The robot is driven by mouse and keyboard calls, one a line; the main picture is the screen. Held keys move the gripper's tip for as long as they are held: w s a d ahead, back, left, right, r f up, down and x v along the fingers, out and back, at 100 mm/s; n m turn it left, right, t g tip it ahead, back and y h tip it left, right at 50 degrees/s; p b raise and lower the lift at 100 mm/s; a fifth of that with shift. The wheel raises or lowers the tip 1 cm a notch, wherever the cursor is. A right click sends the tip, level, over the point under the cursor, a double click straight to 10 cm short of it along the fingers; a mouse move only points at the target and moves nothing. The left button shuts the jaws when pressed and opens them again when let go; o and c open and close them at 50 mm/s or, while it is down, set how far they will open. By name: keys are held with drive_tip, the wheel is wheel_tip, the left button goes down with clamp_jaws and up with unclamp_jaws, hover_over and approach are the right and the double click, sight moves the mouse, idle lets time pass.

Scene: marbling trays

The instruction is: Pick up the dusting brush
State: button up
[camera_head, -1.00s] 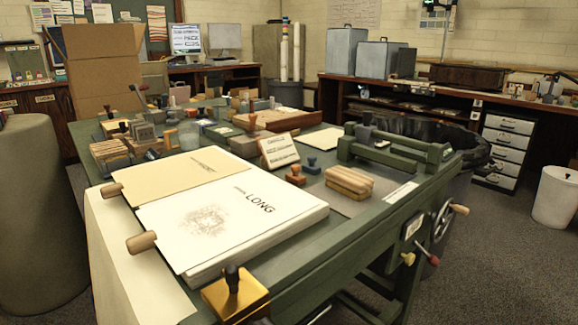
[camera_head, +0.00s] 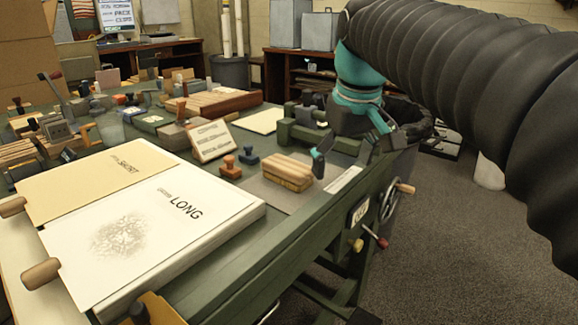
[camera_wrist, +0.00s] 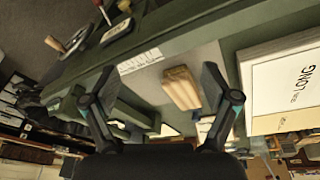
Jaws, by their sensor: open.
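The dusting brush (camera_head: 288,168) looks like a light wooden block with tan bristles below. It lies on a grey mat (camera_head: 268,194) on the green bench, right of the white LONG sheet stack (camera_head: 165,222). My gripper (camera_head: 353,150) is open and empty, just right of and beyond the brush in the head view. In the wrist view the brush (camera_wrist: 181,88) shows between the spread fingers of my gripper (camera_wrist: 160,95), nearer the right finger. It appears apart from both fingers.
Small stamps (camera_head: 230,166) and a tilted sign card (camera_head: 211,141) stand left of the brush. A handwheel (camera_head: 390,201) sticks out at the bench's right side.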

drive_tip(key=w+a+r+n+g, duration=0.1)
drive_tip(key=w+a+r+n, duration=0.1)
drive_tip(key=w+a+r, duration=0.4)
drive_tip(key=n+g+p, duration=0.1)
drive_tip(key=n+g, duration=0.1)
drive_tip(key=n, duration=0.1)
hover_over(283, 162)
drive_tip(key=f, duration=0.3)
drive_tip(key=f+b, duration=0.1)
drive_tip(key=f, duration=0.4)
drive_tip(key=shift+s+a+f, duration=0.2)
drive_tip(key=shift+s+f, duration=0.05)
drive_tip(key=shift+f, duration=0.05)
drive_tip(key=shift+w+d+f+b, duration=0.15)
drive_tip(key=shift+f+b, duration=0.3)
drive_tip(key=shift+f, duration=0.9)
drive_tip(key=shift+w+d+f+b, duration=0.1)
drive_tip(key=shift+f+b, duration=0.35)
drive_tip(key=shift+f, duration=0.9)
drive_tip(key=shift+c, duration=0.2)
drive_tip(key=c, duration=1.2)
